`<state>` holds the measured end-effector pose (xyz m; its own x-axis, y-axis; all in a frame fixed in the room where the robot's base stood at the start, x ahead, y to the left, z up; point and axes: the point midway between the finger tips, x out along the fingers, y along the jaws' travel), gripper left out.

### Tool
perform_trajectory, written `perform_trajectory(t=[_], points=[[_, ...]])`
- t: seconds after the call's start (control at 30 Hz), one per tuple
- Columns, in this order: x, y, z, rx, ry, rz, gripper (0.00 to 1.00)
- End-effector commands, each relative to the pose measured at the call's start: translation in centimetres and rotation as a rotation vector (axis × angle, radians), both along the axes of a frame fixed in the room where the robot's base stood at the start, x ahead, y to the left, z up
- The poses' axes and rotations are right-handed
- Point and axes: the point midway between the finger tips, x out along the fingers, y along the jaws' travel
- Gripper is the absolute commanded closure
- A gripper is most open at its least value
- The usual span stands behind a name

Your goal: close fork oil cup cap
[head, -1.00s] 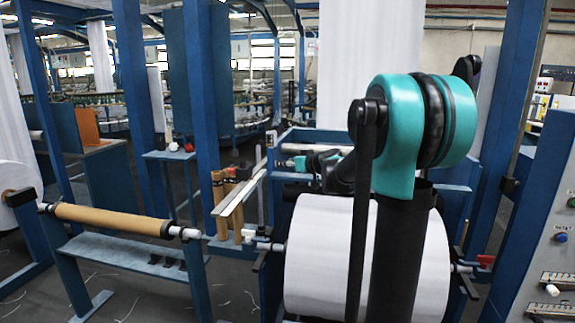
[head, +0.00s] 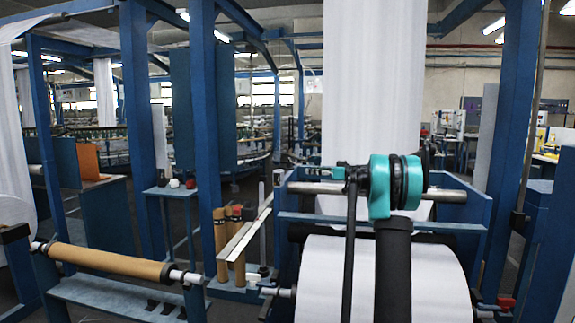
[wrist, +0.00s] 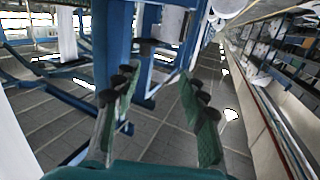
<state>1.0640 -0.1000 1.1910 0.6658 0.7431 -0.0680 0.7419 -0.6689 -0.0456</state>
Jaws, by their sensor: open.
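I cannot make out the fork oil cup or its cap in either view. My gripper (wrist: 158,105) shows in the wrist view with its two fingers spread wide apart and nothing between them. Beyond the fingers are a grey floor and blue posts of the frame (wrist: 104,45). In the head view my arm stands in front of the large white roll (head: 430,280) and hides part of it. My gripper does not show in the head view.
A brown tube roller (head: 110,262) lies across a blue stand at the left. Upright brown tubes (head: 221,243) stand left of the white roll. A small blue table (head: 170,191) holds a red ball-like thing and a white one. Blue posts (head: 205,130) rise around.

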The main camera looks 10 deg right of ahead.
Motion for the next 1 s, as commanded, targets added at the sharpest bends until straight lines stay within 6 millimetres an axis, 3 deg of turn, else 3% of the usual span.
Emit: perform_trajectory(t=[0.03,0.2,0.37,1.0], points=[[0.7,-1.4,0.3,0.007,-0.019,0.016,0.58],[1.4,-3.5,1.0,0.021,-0.069,0.058,0.58],[1.8,-3.4,1.2,0.023,-0.081,0.067,0.58],[9.0,5.9,1.1,0.023,-0.079,0.068,0.58]])
